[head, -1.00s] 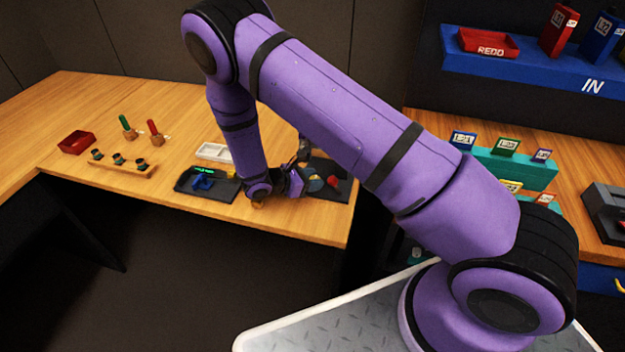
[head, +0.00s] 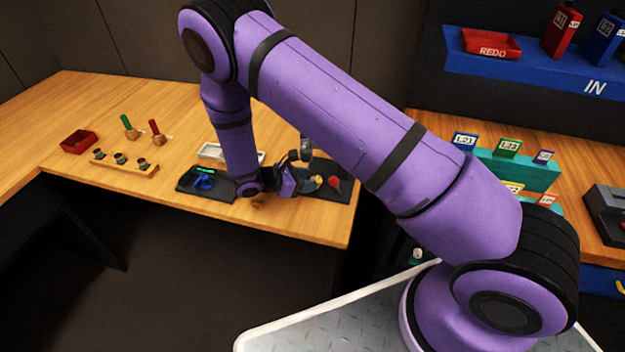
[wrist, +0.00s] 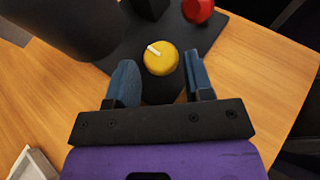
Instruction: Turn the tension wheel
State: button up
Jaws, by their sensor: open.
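A round yellow wheel (wrist: 160,60) with a white pointer line sits on a dark panel (wrist: 205,38). No label on it is readable. My gripper (wrist: 160,66) is open, with one blue finger on each side of the yellow wheel. Whether the fingers touch it cannot be told; a narrow gap shows on the left. In the head view my gripper (head: 308,185) is over the dark panel (head: 345,168) near the table's front right corner, and partly hides the wheel.
A red knob (wrist: 197,10) stands on the same panel beyond the wheel. A dark upright part (wrist: 65,25) is close at the upper left. A white tray (head: 212,151) and a black panel with a blue part (head: 203,182) lie to the left.

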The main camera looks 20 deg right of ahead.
jog(key=v, duration=0.8)
jog(key=shift+a, duration=0.1)
jog(key=shift+r, duration=0.25)
jog(key=s+d+r+m+g+y, duration=0.1)
jog(key=s+d+r+m+y, duration=0.25)
jog(key=r, duration=0.65)
jog(key=s+d+r+m+y, duration=0.2)
jog(key=d+r+m, duration=0.15)
jog(key=r, duration=0.65)
jog(key=s+d+r+m+g+y, duration=0.1)
jog(key=s+d+r+m+y, duration=0.2)
jog(key=r, duration=0.7)
jog(key=s+d+r+m+t+y, duration=0.1)
jog(key=s+d+r+m+t, duration=0.1)
jog(key=s, duration=0.4)
jog(key=s+d+r+m+t+y, duration=0.2)
jog(key=s+r+m, duration=0.1)
jog(key=s+r, duration=0.3)
jog(key=s+d+r+m+t+y, duration=0.2)
jog(key=s+r+m, duration=0.1)
jog(key=s, duration=0.5)
jog(key=shift+s+d+r+m+t, duration=0.25)
jog(key=shift+d+r+m+t, duration=0.05)
jog(key=shift+r, duration=0.35)
